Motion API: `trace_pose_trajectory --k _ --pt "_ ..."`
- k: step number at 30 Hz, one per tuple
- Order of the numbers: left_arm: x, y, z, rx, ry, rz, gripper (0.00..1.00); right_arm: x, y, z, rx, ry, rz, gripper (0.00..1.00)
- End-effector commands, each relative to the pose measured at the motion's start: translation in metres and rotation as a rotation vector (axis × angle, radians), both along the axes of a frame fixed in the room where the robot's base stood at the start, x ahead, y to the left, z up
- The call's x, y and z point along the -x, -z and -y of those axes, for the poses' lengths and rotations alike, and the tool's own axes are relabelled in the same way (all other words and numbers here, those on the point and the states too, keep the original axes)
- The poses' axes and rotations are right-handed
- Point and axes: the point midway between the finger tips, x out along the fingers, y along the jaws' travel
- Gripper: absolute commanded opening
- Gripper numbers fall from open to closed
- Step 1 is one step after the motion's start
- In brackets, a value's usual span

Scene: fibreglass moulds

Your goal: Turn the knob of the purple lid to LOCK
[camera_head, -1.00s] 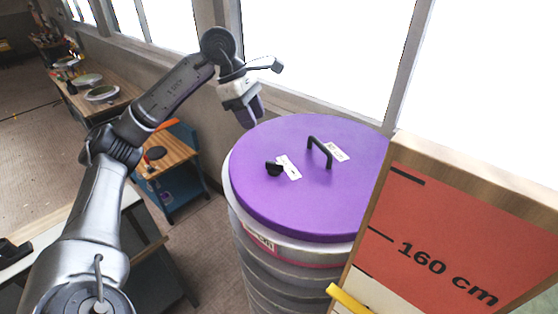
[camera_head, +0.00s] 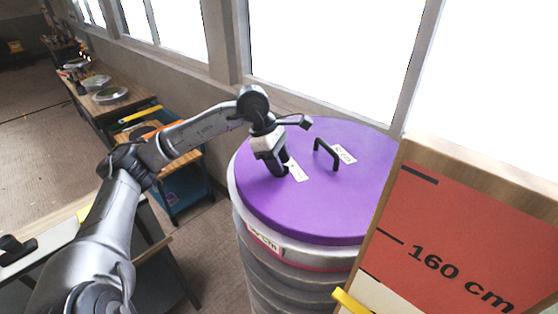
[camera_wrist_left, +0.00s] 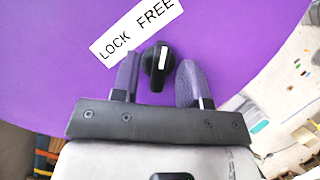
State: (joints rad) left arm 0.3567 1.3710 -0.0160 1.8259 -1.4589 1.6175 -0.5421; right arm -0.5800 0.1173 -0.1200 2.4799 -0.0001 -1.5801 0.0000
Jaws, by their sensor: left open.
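The purple lid (camera_head: 340,205) lies on a round grey drum at the middle right of the head view. Its black knob (camera_wrist_left: 158,62) shows in the left wrist view, with its white mark pointing up the picture toward the FREE end of the white LOCK FREE label (camera_wrist_left: 137,30). In the head view my left gripper (camera_head: 281,170) is over the knob and hides it. In the left wrist view the left gripper (camera_wrist_left: 158,80) is open, with one finger on each side of the knob and gaps visible. My right gripper is not in view.
A black arched handle (camera_head: 326,153) stands on the lid beside the knob, with another small label. A board marked 160 cm (camera_head: 440,240) stands at the right front of the drum. Windows run behind, and workbenches (camera_head: 108,110) stand at the left.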

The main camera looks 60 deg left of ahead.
Motion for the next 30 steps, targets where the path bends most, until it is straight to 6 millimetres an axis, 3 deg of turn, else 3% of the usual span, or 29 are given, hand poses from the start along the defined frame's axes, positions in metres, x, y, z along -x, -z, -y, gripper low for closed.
trace_pose_trajectory --k 10,22,30 --pt "-0.0005 0.0018 0.0006 -0.001 0.0 0.001 0.39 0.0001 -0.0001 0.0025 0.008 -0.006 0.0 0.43" --pt "-0.0004 0.0016 0.0005 -0.001 0.0 0.001 0.01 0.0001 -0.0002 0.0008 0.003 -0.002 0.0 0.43" --pt "-0.0003 0.0021 0.0004 -0.001 -0.01 0.001 0.0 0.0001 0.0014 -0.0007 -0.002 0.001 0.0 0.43"
